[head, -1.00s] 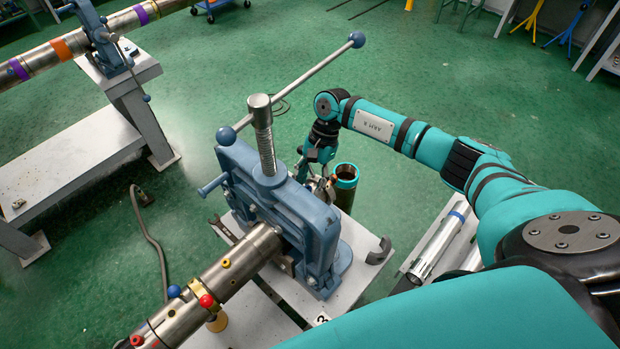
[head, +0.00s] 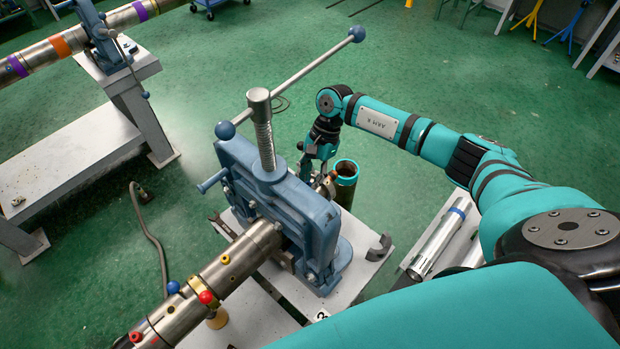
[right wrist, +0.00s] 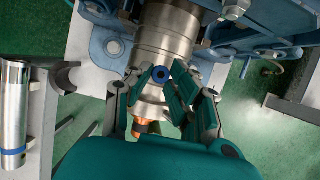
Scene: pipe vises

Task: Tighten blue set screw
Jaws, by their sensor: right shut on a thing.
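The blue set screw (right wrist: 160,73) shows in the right wrist view as a round blue head with a dark centre, on a silver pipe (right wrist: 166,35). The fingers of my right gripper (right wrist: 162,84) lie on both sides of it, and the gripper is shut on it. In the head view my right gripper (head: 322,172) is behind the blue pipe vise (head: 283,210), partly hidden, and the screw cannot be made out there. My left gripper is not in view.
A dark tube with a teal rim (head: 346,168) stands close to my right gripper. The vise's long handle (head: 300,78) rises above. Another bench (head: 75,150) is at left.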

